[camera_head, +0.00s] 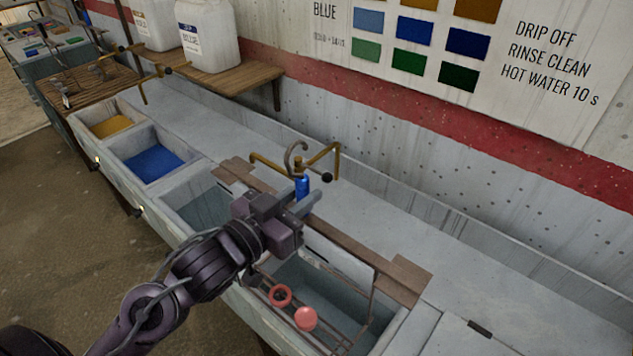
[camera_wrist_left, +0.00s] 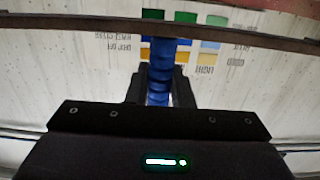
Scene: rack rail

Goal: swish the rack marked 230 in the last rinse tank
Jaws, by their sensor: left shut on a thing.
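My left gripper (camera_head: 300,208) is shut on a blue ribbed handle, which shows above the fingers (camera_head: 302,186) and between them in the left wrist view (camera_wrist_left: 160,75). A grey hook and brass arms (camera_head: 322,158) show around and above the handle. Below the gripper, thin wires of a rack (camera_head: 368,300) hang within the last rinse tank (camera_head: 392,335). A pink ring (camera_head: 281,296) and a pink ball (camera_head: 305,318) show among these wires. My forearm and gripper hide part of the rack. I cannot read a 230 mark. My right gripper is not in view.
Wooden boards (camera_head: 350,243) lie along the back edge of the tanks. To the left are another rinse tank (camera_head: 200,205), a blue tank (camera_head: 152,163) and a yellow tank (camera_head: 110,126). White jugs (camera_head: 208,40) stand on a wall shelf. The metal counter (camera_head: 500,275) at right is clear.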

